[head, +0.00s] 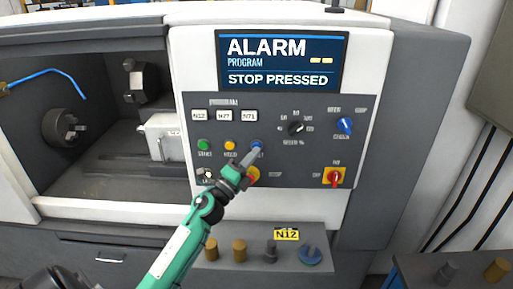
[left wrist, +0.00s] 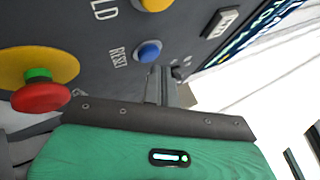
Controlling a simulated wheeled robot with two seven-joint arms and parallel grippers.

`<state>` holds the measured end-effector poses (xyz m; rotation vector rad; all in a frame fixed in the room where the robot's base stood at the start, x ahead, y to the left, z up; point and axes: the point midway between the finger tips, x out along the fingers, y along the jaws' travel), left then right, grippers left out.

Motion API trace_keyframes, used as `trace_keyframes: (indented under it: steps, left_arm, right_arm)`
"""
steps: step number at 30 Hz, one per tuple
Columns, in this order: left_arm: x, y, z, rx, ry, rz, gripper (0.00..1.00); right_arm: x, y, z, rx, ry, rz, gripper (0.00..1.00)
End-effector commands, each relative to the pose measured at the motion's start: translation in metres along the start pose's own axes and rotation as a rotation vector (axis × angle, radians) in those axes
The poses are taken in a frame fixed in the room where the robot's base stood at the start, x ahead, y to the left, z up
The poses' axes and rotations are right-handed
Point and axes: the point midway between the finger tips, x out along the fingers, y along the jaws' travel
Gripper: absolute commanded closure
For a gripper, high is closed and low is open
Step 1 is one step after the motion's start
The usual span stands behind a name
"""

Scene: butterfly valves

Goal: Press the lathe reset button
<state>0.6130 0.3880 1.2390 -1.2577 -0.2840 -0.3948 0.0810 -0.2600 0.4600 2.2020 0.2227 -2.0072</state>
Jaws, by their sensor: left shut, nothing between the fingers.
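The blue reset button (head: 256,144) is on the lathe's dark control panel, at the right end of a row with a green and a yellow button. In the left wrist view the reset button (left wrist: 149,52) sits beside its RESET label. My left gripper (head: 255,153) is shut and empty, its tips just below the button in the head view. In the left wrist view the gripper (left wrist: 161,76) points at the panel close to the button; I cannot tell whether it touches. My right gripper is not in view.
The screen (head: 282,62) reads ALARM, STOP PRESSED. A red stop button (left wrist: 41,96) on a yellow plate is close to my gripper, partly hidden in the head view. A red-and-yellow switch (head: 334,177) is at right.

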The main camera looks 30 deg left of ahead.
Motion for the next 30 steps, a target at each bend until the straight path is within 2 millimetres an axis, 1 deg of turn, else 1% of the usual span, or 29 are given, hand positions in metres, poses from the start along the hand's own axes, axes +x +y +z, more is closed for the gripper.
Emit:
trace_keyframes:
  steps: [4, 30]
  left_arm:
    - [0.0032, 0.0023, 0.0023, 0.001, 0.0, 0.0, 1.0]
    - [0.0074, 0.005, 0.0052, 0.0, 0.0, -0.001, 1.0]
  right_arm:
    - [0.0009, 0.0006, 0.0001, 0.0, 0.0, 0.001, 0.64]
    - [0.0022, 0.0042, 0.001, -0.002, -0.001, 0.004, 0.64]
